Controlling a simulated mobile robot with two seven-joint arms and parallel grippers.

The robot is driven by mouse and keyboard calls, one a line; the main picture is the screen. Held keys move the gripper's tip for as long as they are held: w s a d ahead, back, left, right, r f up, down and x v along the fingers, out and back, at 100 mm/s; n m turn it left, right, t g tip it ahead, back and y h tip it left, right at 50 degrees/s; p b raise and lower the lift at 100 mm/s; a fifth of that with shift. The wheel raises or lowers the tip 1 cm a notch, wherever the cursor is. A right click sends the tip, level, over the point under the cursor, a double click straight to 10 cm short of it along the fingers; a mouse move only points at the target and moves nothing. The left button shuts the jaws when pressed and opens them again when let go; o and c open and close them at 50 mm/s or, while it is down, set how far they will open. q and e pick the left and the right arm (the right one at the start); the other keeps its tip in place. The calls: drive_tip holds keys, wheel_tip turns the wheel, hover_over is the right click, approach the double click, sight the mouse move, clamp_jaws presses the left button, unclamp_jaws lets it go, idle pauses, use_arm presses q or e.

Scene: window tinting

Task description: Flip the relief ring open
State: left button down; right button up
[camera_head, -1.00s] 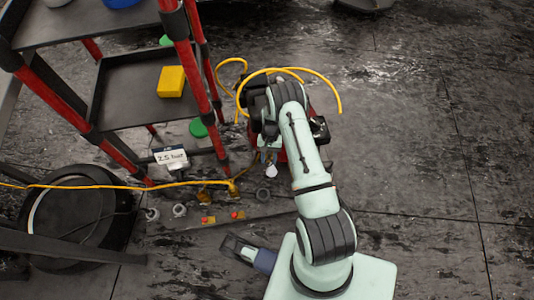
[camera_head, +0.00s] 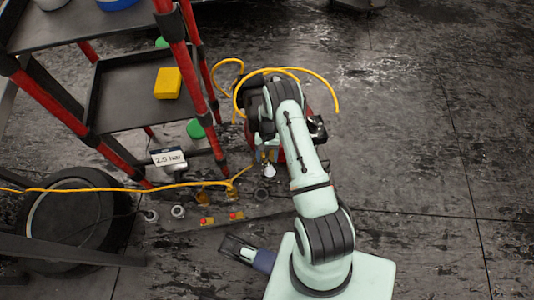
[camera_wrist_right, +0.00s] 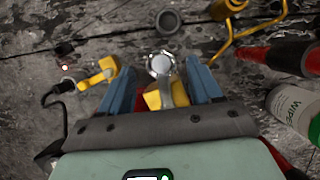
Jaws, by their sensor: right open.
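In the right wrist view, a pale metal ring-like part (camera_wrist_right: 162,62) with a light stem lies between my right gripper's blue fingers, which I take for the relief ring. A yellow part (camera_wrist_right: 153,99) sits by its stem. My right gripper (camera_wrist_right: 160,69) is open, one finger on each side of the ring with a gap to each. In the head view a small white piece (camera_head: 269,173), probably the same part, shows below my forearm. My arm hides much of the unit there. Whether the ring is flipped is too small to tell. I do not see my left gripper.
A yellow hose (camera_head: 100,186) crosses the floor. A wipes canister (camera_wrist_right: 294,110) is at the right in the wrist view. Open floor lies at the right.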

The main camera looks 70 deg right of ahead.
use_arm(q)
drive_tip(key=shift+t, duration=0.6)
drive_tip(key=w+r+p, duration=0.1)
drive_tip(key=w+r, duration=0.1)
drive_tip(key=w+r+p, duration=0.1)
drive_tip(key=r, duration=0.1)
drive_tip(key=shift+w+d+r, duration=0.1)
drive_tip(key=shift+w+d, duration=0.25)
drive_tip(key=shift+d, duration=0.05)
use_arm(e)
drive_tip(key=v, duration=1.2)
drive_tip(key=shift+r, duration=0.2)
drive_tip(key=shift+w, duration=0.1)
